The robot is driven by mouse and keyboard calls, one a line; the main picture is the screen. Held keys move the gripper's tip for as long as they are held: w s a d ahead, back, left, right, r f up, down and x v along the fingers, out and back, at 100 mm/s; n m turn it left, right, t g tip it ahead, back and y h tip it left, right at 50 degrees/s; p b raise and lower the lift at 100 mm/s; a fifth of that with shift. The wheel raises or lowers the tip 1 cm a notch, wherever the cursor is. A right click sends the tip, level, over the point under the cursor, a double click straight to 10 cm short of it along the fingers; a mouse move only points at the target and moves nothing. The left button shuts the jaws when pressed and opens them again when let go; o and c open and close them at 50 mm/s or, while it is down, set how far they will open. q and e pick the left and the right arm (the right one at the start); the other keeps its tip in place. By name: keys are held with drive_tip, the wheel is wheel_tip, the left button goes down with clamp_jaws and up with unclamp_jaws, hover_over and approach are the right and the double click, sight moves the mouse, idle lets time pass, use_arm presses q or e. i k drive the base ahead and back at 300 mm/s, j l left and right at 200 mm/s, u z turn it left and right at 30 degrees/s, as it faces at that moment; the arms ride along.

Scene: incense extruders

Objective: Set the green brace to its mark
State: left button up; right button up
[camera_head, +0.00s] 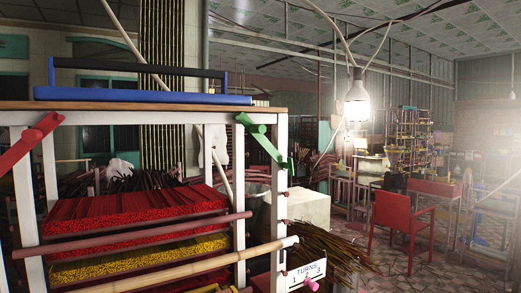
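The green brace (262,139) is a short tilted bar at the upper right front corner of a white-framed rack (239,210). Its upper left end has a round boss near the top rail, and its lower right end reaches the right-hand post (280,204). I cannot make out a clear mark for it. A white card reading "TURNS" with numerals (306,270) is low on the right, with a pink knob (311,284) at its lower edge. Neither of my grippers is in view.
A red brace (38,132) tilts at the rack's upper left. A blue bar-handled item (145,96) lies on the rack's top. Red and yellow incense stacks (140,208) fill its shelves, behind crossing rods (150,240).

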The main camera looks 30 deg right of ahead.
sight(257, 131)
drive_tip(key=z, duration=0.8)
